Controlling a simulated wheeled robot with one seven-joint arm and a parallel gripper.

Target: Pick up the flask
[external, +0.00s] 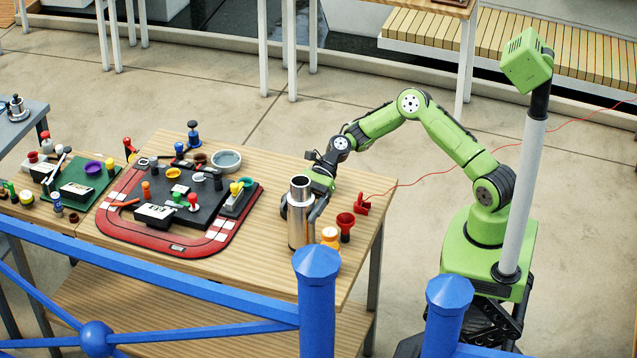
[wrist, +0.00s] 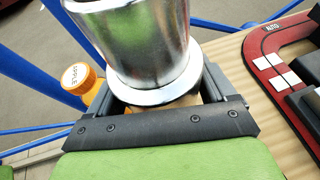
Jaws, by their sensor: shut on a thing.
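In the wrist view the flask (wrist: 150,40) fills the top middle between the fingers of my gripper (wrist: 160,92). I cannot tell whether its base touches the table.
An orange-capped bottle (external: 330,237), a red-topped cup (external: 345,226) and a red item (external: 362,204) stand close right of the flask. A red-bordered board (external: 225,238) with several small objects lies left. A blue railing (external: 317,300) crosses the front.

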